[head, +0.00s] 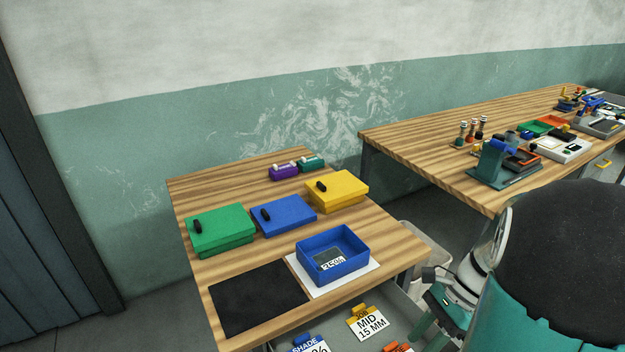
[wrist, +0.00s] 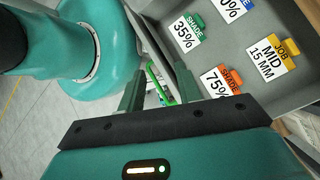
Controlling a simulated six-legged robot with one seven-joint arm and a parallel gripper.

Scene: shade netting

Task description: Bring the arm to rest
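My gripper (wrist: 160,88) shows in the wrist view with its two teal fingers apart. A thin green loop shows between or beyond the fingers; I cannot tell its distance, but no finger visibly presses on it. In the wrist view the fingers are beside the wall of a grey drawer (wrist: 211,66) that holds tags. In the head view my arm shows at the right as white and teal links, right of the small table (head: 386,243). The gripper's fingers cannot be made out there.
The drawer holds a green 35% tag (wrist: 185,32), an orange 75% tag (wrist: 221,82) and a MID 15 MM tag (wrist: 268,50). A blue open box (head: 333,253), green (head: 220,229), blue (head: 284,215) and yellow (head: 337,190) lidded boxes stand on the table. A long bench (head: 440,155) stands behind right.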

